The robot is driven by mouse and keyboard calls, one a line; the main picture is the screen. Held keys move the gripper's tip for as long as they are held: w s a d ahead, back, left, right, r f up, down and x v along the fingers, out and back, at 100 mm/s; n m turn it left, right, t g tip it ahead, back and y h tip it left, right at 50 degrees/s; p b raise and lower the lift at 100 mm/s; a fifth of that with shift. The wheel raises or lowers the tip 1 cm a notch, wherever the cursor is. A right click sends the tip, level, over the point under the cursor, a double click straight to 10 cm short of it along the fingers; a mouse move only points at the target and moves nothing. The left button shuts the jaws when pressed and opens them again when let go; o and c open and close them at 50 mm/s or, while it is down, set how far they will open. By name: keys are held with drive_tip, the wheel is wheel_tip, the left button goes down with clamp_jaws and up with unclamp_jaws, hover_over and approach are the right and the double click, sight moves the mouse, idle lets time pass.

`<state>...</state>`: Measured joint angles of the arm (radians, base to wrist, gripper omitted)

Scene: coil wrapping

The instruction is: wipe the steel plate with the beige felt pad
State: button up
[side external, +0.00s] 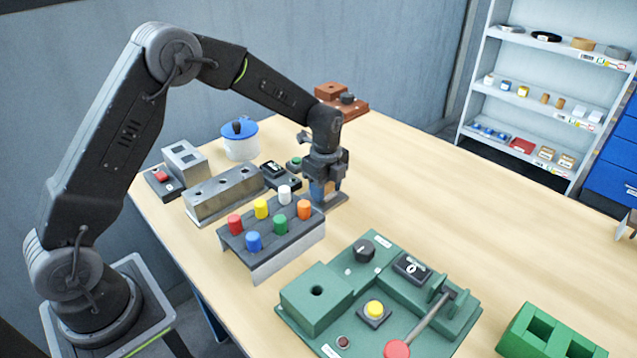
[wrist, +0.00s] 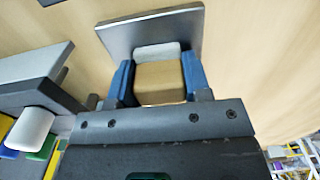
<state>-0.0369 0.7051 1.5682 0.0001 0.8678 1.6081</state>
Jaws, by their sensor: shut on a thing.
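My gripper (side external: 322,192) points down at the grey steel plate (side external: 338,200), behind the rack of coloured pegs. In the wrist view its two blue fingers (wrist: 158,78) are shut on the beige felt pad (wrist: 160,88), one finger on each side. The pad is a tan block with a paler, whitish part at its far end. The steel plate (wrist: 128,36) lies flat just beyond and beneath the pad, its far part bare. The pad is over the plate's near part; whether it touches the plate I cannot tell. In the side view the fingers mostly hide the pad.
A grey rack (side external: 262,250) with several coloured pegs stands close in front of the plate. A steel block with holes (side external: 222,196) and a small black switch box (side external: 275,172) are to the left. A green control board (side external: 385,300) is at front right. Table right of the plate is clear.

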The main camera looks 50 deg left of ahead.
sight(335, 203)
drive_tip(key=d, duration=0.3)
drive_tip(key=shift+d, duration=0.15)
drive_tip(key=shift+a, duration=3.45)
drive_tip(key=shift+a+r, duration=0.1)
drive_tip(key=shift+r, duration=0.05)
wheel_tip(335, 203, up, 8)
